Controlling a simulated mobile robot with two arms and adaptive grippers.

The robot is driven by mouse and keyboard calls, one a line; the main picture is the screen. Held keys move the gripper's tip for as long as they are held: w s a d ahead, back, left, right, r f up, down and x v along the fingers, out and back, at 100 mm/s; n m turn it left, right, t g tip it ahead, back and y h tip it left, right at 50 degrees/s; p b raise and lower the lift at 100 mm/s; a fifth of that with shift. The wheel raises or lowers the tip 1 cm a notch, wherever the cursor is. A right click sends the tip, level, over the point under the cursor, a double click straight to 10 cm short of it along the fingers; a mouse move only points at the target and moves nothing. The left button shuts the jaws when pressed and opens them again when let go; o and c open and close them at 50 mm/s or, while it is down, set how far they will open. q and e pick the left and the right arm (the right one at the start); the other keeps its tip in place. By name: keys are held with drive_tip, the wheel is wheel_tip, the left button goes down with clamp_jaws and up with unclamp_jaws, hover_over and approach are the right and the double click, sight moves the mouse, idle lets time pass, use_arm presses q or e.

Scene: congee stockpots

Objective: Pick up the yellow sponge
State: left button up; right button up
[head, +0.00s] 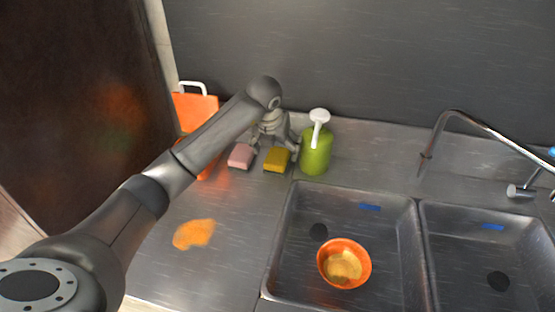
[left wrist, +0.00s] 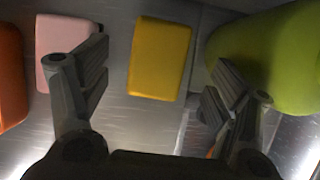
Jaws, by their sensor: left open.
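The yellow sponge (head: 276,160) lies on the metal counter, between a pink sponge (head: 240,156) and a green pump bottle (head: 316,150). My left gripper (head: 275,146) is at the sponges, close to the yellow one. In the left wrist view the yellow sponge (left wrist: 160,58) shows between and beyond the two spread fingers of my left gripper (left wrist: 155,92). The gripper is open and empty. One finger overlaps the pink sponge (left wrist: 62,45) in that view, and the other overlaps the green bottle (left wrist: 275,55). My right gripper is in neither view.
An orange cutting board (head: 196,112) with a white handle stands behind my left arm. A double sink (head: 284,250) lies right of the sponges, with an orange bowl (head: 343,263) in its left basin. An orange spill (head: 194,234) marks the front counter. A faucet (head: 470,122) stands behind the sink.

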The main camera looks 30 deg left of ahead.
sight(277, 156)
use_arm(q)
drive_tip(key=x, duration=0.2)
drive_tip(key=p+x, duration=0.1)
drive_tip(key=x, duration=0.2)
drive_tip(key=shift+s, duration=0.25)
drive_tip(key=c, duration=0.9)
